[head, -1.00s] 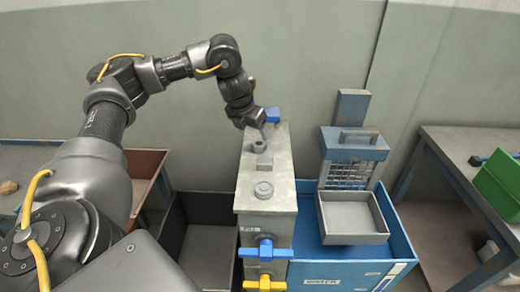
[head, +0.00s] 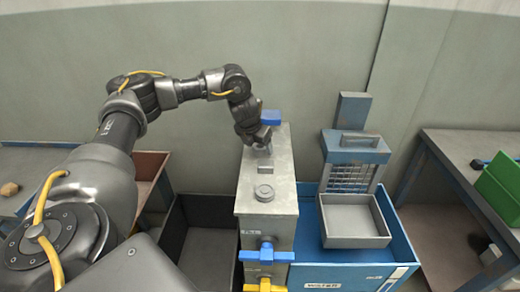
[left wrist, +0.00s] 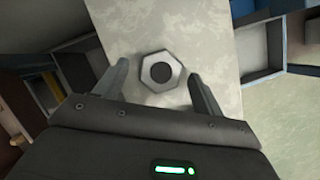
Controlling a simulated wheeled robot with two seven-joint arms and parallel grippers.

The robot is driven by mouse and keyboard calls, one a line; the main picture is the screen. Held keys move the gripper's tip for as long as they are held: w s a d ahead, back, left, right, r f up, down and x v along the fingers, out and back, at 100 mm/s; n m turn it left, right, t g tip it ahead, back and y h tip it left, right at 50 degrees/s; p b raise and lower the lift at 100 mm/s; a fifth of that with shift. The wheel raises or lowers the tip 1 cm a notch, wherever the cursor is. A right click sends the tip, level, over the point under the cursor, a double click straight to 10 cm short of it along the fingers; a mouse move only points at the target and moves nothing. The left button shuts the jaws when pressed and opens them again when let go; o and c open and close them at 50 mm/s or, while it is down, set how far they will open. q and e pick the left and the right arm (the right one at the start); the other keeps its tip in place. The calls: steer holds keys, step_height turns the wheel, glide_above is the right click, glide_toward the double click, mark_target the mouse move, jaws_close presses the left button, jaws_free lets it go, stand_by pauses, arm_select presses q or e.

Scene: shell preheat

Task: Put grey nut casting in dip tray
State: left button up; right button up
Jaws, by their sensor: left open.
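The grey nut casting (left wrist: 160,72), six-sided with a dark round hole, lies flat on the pale stone-like top in the left wrist view. It sits between the two spread fingers of my left gripper, with gaps at both sides. In the head view my left gripper (head: 260,143) is low over the far part of the narrow block's top (head: 252,205) and largely hides the nut. A shallow grey tray (head: 355,242), seemingly the dip tray, stands empty to the right. My right gripper is not in view.
A blue bin (head: 398,255) is right, a dark bin (head: 212,205) left. A blue frame with a grid (head: 353,172) rises behind the tray.

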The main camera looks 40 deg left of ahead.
arm_select(q)
steer(key=c, duration=1.2)
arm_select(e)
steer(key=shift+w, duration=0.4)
arm_select(q)
steer(key=shift+r, duration=0.15)
